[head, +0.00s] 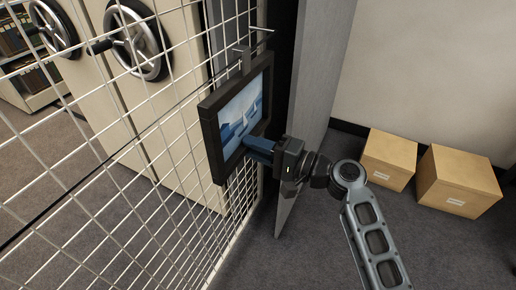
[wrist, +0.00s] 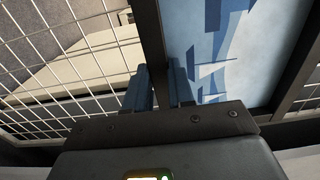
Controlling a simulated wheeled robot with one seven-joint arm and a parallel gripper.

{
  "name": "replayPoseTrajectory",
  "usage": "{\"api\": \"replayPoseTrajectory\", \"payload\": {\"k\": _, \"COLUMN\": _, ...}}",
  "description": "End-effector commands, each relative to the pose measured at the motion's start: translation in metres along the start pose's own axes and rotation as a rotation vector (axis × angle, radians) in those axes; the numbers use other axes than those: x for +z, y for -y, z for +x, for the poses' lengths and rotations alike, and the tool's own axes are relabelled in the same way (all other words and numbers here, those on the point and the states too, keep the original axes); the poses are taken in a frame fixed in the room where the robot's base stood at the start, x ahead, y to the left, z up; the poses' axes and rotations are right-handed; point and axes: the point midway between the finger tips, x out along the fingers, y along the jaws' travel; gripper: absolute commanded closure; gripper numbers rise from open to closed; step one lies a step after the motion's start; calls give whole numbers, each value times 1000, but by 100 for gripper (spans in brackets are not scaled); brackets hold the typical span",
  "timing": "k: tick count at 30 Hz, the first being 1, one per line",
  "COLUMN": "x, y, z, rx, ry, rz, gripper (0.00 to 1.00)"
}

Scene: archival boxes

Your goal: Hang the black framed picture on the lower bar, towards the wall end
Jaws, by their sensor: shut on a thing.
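The black framed picture (head: 207,140), with a blue and white image, is upright in front of the white wire mesh in the head view. My gripper (head: 250,146) is shut on its lower right part; in the wrist view its blue fingers (wrist: 158,88) sit on either side of a dark frame member (wrist: 150,35). A grey hanger piece (head: 245,60) rises from the top of the frame, close to a thin bar (head: 258,30) that sticks out from the mesh. I cannot tell whether the hanger rests on a bar. The lower bar is not clearly distinguishable.
Another picture (head: 227,14) shows above and behind the black frame. The wire mesh (head: 110,190) fills the left side. Beige cabinets with black handwheels (head: 138,40) stand behind it. A grey panel (head: 318,95) is right of the frame. Two cardboard boxes (head: 389,160) (head: 457,182) sit on the floor.

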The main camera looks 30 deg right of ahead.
Motion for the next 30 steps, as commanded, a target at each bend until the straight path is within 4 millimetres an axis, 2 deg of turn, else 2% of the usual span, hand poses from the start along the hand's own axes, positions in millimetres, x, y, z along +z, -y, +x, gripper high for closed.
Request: {"api": "replayPoseTrajectory", "payload": {"k": 30, "x": 0, "y": 1, "z": 27, "rx": -4, "ry": 0, "rz": -1, "gripper": 100}}
